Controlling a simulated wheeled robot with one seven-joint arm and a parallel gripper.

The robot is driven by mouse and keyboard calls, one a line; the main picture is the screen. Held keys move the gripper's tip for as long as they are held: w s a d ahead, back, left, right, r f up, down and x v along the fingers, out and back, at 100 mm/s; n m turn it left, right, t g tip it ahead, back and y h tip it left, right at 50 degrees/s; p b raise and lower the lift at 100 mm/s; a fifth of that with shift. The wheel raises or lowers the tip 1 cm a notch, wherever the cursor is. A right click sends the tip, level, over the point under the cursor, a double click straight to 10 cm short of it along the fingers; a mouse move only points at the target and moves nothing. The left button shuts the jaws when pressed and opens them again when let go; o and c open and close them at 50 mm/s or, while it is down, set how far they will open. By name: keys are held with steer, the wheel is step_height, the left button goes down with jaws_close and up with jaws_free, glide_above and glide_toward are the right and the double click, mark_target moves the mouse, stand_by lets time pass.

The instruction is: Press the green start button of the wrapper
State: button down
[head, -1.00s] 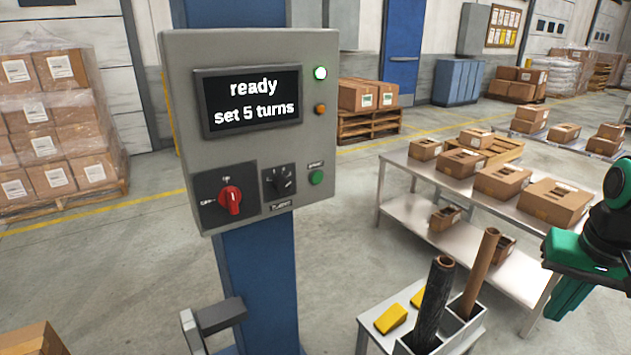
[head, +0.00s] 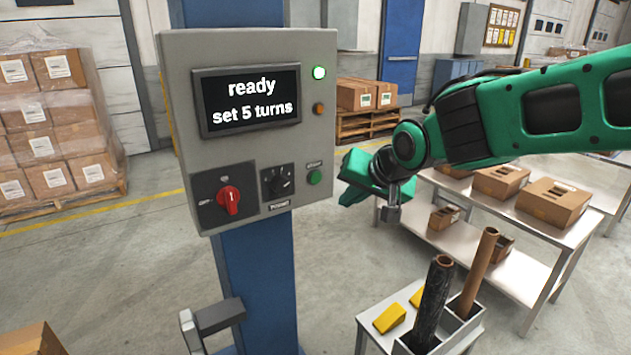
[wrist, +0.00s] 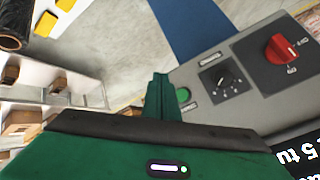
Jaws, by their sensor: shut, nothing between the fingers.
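The wrapper's grey control box (head: 180,110) stands on a blue column in the head view. Its green start button (head: 314,177) is at the lower right of the panel, and it also shows in the wrist view (wrist: 183,95). A black turns dial (head: 279,181) and a red switch (head: 229,200) are left of it. The screen (head: 249,100) reads "ready set 5 turns". My green gripper (head: 348,195) is shut and empty, to the right of the button and apart from it in the head view. In the wrist view my fingertips (wrist: 160,78) appear just beside the button.
A metal table (head: 545,245) with boxes stands behind my arm.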

mark_target(316, 178)
steer(key=shift+w, duration=0.1)
steer(key=shift+w+a, duration=0.8)
steer(key=shift+w, duration=0.4)
steer(key=shift+w+a, duration=0.8)
steer(key=shift+w, duration=0.4)
steer(key=shift+w+a, duration=0.8)
steer(key=shift+w, duration=0.4)
steer(key=shift+w+a, duration=0.1)
steer(key=shift+w+a, duration=0.15)
steer(key=shift+w, duration=0.1)
